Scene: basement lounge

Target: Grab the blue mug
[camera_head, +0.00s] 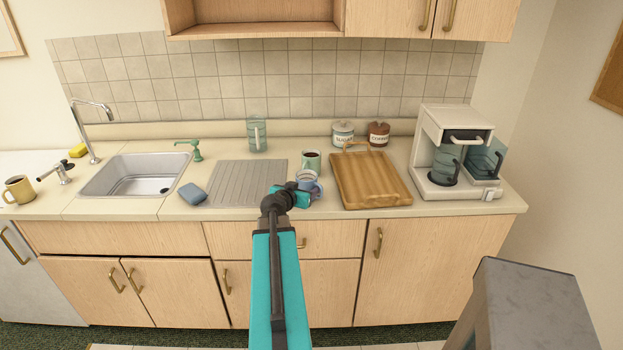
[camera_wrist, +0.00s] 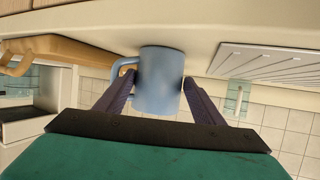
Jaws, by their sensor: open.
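The blue mug (camera_head: 306,178) stands on the counter near its front edge, between the ribbed drainboard and the wooden board. My gripper (camera_head: 300,196) is at its near side and hides its lower part in the head view. In the wrist view, which is turned over, the blue mug (camera_wrist: 160,80) sits between the two spread fingers of my gripper (camera_wrist: 159,78). Its handle (camera_wrist: 122,68) points to the left there, past the left finger. The jaws are open, and I cannot tell whether either finger touches the mug.
The cutting board (camera_head: 370,182) lies close on the right, the drainboard (camera_head: 245,185) on the left. Further off are a coffee maker (camera_head: 455,135), a clear pitcher (camera_head: 257,134) and a yellow mug (camera_head: 19,190).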

